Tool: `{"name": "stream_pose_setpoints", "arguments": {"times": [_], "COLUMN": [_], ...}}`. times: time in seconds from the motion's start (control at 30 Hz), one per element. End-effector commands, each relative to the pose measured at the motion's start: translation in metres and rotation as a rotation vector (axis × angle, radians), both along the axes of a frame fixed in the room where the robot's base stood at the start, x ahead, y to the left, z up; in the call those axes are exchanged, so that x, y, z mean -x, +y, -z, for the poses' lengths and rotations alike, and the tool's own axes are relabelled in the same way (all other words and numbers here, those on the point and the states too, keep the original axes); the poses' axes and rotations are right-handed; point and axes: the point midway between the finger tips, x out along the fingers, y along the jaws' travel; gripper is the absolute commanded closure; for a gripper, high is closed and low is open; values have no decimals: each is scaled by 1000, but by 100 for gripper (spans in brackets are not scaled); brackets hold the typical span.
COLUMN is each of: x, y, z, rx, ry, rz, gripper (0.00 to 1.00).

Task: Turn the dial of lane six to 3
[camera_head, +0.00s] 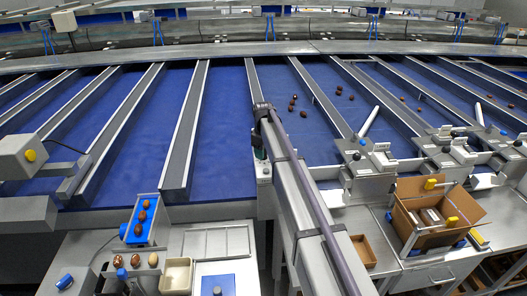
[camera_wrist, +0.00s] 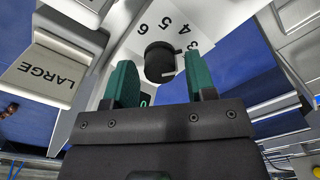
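The dial (camera_wrist: 160,62) is a round black knob on a pale panel in the wrist view. The printed numbers 6, 5, 4 and 3 run around it from upper left to right, and a 0 shows low between the fingers. A light mark shows near the knob's right side, but I cannot tell which number it points to. My gripper (camera_wrist: 159,68) is open, with one green finger on each side of the knob in the picture; contact cannot be told. In the head view my gripper (camera_head: 260,152) is small beside a lane divider, and the dial is hidden.
A plate marked LARGE (camera_wrist: 45,75) lies left of the dial panel. In the head view, blue lanes (camera_head: 225,125) run between raised grey dividers. An open cardboard box (camera_head: 420,240) stands at right, and a blue date holder (camera_head: 140,222) at lower left.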

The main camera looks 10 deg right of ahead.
Motion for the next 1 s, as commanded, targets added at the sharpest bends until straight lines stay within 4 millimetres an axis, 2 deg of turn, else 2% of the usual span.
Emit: {"name": "stream_pose_setpoints", "arguments": {"times": [0.27, 0.37, 0.47, 0.8, 0.9, 1.0], "x": [0, 0, 0, 0, 0, 0], "y": [0, 0, 0, 0, 0, 0], "z": [0, -6, -21, -102, -111, -110], "rx": [0, 0, 0, 0, 0, 0], "ry": [0, 0, 0, 0, 0, 0], "rz": [0, 0, 0, 0, 0, 0], "gripper": [43, 43, 43, 43, 43, 43]}}
